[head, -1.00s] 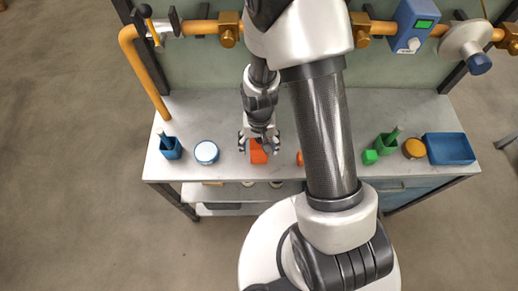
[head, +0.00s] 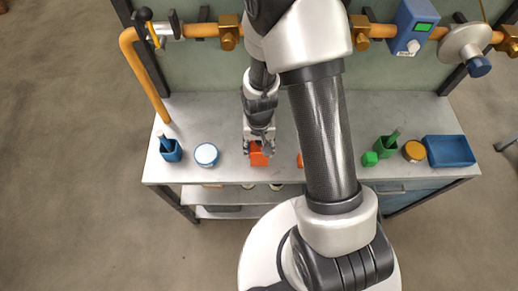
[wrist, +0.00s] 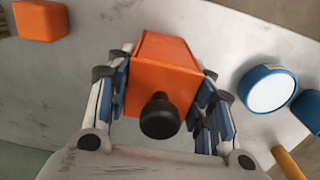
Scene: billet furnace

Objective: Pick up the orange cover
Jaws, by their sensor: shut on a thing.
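The orange cover (wrist: 165,60) is a box-like piece with a black round knob, seen close up in the wrist view. My gripper (wrist: 163,88) is shut on it, with one finger against each side. In the head view the cover (head: 259,159) shows below my gripper (head: 259,148), near the front edge of the grey bench. I cannot tell whether its underside is touching the bench.
Another orange block (wrist: 40,20) lies apart, largely hidden behind my arm in the head view. A blue-rimmed white disc (head: 206,154) and a blue holder (head: 171,150) stand left. Green items (head: 370,158), an amber disc (head: 413,151) and a blue tray (head: 449,151) stand right.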

